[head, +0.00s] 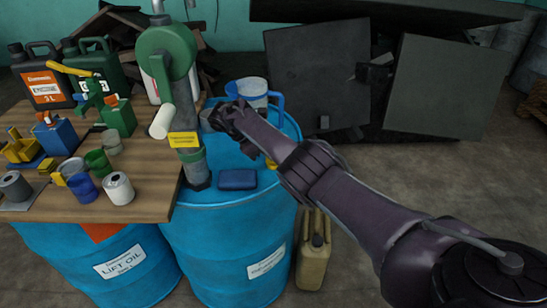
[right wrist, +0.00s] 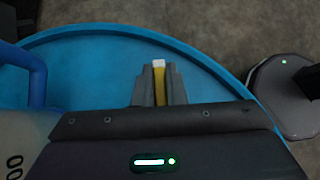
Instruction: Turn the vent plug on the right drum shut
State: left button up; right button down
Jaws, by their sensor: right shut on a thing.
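The right blue drum (head: 225,225) stands right of the workbench; its blue rim also curves across the right wrist view (right wrist: 220,70). In the right wrist view, my right gripper (right wrist: 159,82) is shut on a narrow yellow piece with a white end, the vent plug (right wrist: 159,68), on the drum top. In the head view, a small yellow part of the plug (head: 270,163) shows below my right arm, near the drum's right side. My forearm hides the rest of it and the fingertips. How far the plug is turned cannot be told. My left gripper is not in view.
A blue-handled jug (head: 252,92) stands behind my arm on the drum. A green and grey hand pump (head: 170,60) rises at the drum's left, near a dark blue block (head: 237,180). The cluttered wooden workbench (head: 150,205) is left. A tan canister (head: 313,255) stands on the floor.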

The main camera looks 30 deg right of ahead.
jog(key=c, duration=1.5)
grip_release()
jog(key=shift+w+a+r+b, duration=0.3)
jog(key=shift+a+b, duration=0.05)
jog(key=shift+b, duration=0.05)
jog(key=b+v, duration=0.5)
jog(key=b, duration=0.1)
jog(key=shift+w+a, duration=0.1)
jog(key=shift+a, duration=0.15)
jog(key=shift+w+a+r+b, duration=0.1)
jog(key=shift+a+r+b, duration=0.05)
jog(key=shift+r+b, duration=0.3)
jog(key=shift+a+r, duration=0.1)
jog(key=shift+r, duration=0.15)
